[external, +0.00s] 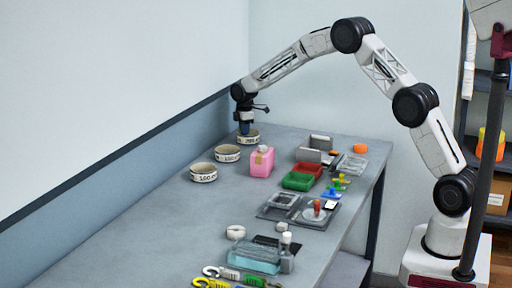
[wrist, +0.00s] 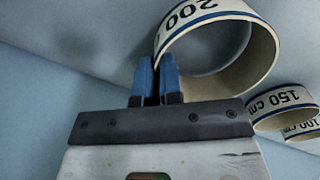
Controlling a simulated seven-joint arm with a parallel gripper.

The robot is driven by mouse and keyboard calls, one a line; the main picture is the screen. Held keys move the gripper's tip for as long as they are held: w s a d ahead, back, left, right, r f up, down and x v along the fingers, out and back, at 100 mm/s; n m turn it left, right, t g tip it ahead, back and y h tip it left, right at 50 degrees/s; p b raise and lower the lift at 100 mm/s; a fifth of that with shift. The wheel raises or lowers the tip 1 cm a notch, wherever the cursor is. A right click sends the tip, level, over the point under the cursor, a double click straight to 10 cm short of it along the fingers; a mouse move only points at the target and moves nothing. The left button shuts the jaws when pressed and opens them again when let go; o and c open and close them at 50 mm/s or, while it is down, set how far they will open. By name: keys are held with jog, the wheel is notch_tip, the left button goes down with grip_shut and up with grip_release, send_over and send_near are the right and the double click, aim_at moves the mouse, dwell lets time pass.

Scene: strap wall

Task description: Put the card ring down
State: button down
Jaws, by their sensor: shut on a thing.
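The card ring is a cream band with blue edge lines and black "200" lettering. It shows at the far left end of the table (external: 225,215) in the external view (external: 251,139) and large in the wrist view (wrist: 240,84). My gripper (external: 245,129) points down over it. In the wrist view its blue fingers (wrist: 158,68) are shut on the near side of the ring's band. I cannot tell whether the ring touches the tabletop. Two similar rings, marked "150 cm" (external: 227,153) and "100 cm" (external: 203,173), stand nearby, apart from it.
A pink box (external: 261,163) stands close to the rings. Red and green trays (external: 297,181), grey holders and small tools fill the right side. A clear blue-tinted box (external: 253,257) and carabiners (external: 222,272) lie at the near end. The left tabletop is bare, beside the wall.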

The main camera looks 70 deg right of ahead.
jog(key=shift+f, duration=0.15)
jog(key=c, duration=1.3)
grip_release()
notch_tip(320, 180, up, 12)
